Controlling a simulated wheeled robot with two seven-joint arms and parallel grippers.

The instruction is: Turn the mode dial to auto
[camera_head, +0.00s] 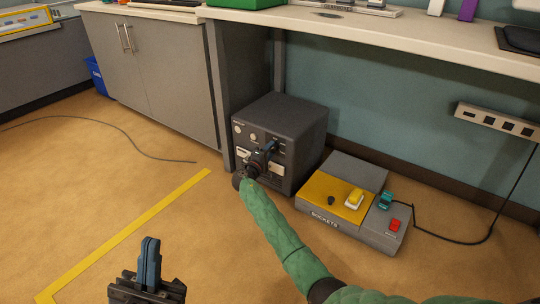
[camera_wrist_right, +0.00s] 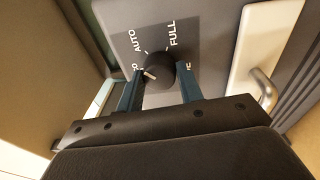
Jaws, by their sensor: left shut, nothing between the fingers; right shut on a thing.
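The mode dial (camera_wrist_right: 159,70) is a black round knob with a white pointer mark on a grey panel. "AUTO" is printed at its upper left and "FULL" at its upper right; two lower labels are partly hidden by the fingers. The white mark is on the knob's left side, toward the partly hidden left label rather than AUTO. My right gripper (camera_wrist_right: 160,88) is shut on the dial, one blue finger on each side. In the head view, my right gripper (camera_head: 269,149) is at the dark box's (camera_head: 292,116) front and hides the dial. My left gripper (camera_head: 150,262) is shut and empty, above the floor.
A grey-yellow box marked "ROCKETS" (camera_head: 327,217) with a red switch (camera_head: 394,225) stands right of the dark box, under the bench (camera_head: 420,45). A power strip (camera_head: 498,122) is on the wall. Grey cabinets (camera_head: 160,70) stand at left. The floor at left is mostly clear.

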